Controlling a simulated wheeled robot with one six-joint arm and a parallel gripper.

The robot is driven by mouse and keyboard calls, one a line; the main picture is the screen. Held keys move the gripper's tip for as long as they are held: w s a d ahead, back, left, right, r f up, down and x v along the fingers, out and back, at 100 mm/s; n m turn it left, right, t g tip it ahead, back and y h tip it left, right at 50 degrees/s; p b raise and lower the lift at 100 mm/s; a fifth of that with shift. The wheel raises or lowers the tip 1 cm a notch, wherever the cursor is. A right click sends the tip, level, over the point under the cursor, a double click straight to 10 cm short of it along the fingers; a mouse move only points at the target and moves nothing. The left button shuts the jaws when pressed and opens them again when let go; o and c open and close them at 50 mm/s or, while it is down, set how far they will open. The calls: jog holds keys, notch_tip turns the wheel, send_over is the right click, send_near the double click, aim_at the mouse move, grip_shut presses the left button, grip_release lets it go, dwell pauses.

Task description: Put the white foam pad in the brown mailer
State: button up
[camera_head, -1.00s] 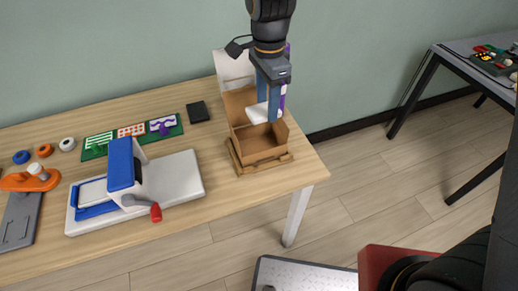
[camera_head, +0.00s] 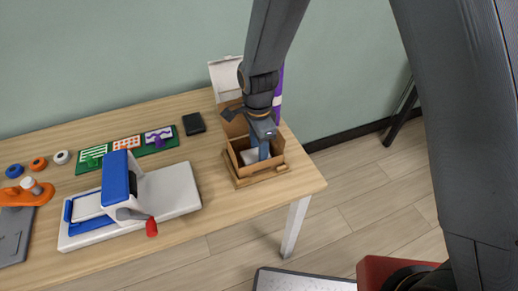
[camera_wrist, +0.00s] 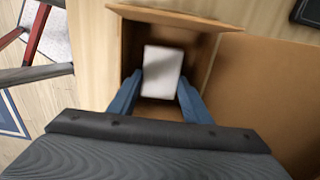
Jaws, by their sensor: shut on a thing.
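The white foam pad (camera_wrist: 162,72) is between the two blue fingers of my gripper (camera_wrist: 160,88) in the wrist view. My gripper (camera_head: 263,152) is shut on it and reaches down into the open brown mailer (camera_head: 272,168). The pad also shows inside the mailer's walls in the head view (camera_head: 249,155), partly hidden by a finger. The mailer shows around the pad in the wrist view (camera_wrist: 200,60), with its flaps open. Whether the pad touches the mailer's floor I cannot tell.
The mailer stands on a wooden tray (camera_head: 238,181) near the table's right end. A white and blue press with a red knob (camera_head: 150,195) is to the left. A black block (camera_head: 194,124) lies behind. A white panel (camera_head: 226,78) stands at the back.

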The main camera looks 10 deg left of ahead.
jog(key=shift+f, duration=0.3)
jog(key=o, duration=0.7)
notch_tip(320, 180, up, 12)
jog(key=b, duration=0.2)
jog(key=s+d+n, duration=0.3)
jog(key=d+n, duration=0.1)
jog(key=d, duration=0.5)
jog(key=s+d+n, duration=0.3)
jog(key=d+n, duration=0.1)
jog(key=d, duration=0.6)
jog(key=s+d+n, duration=0.3)
jog(key=d, duration=0.6)
jog(key=shift+s+d+r+n+t, duration=0.15)
jog(key=shift+d+n+t, duration=0.15)
jog(key=shift+n, duration=0.1)
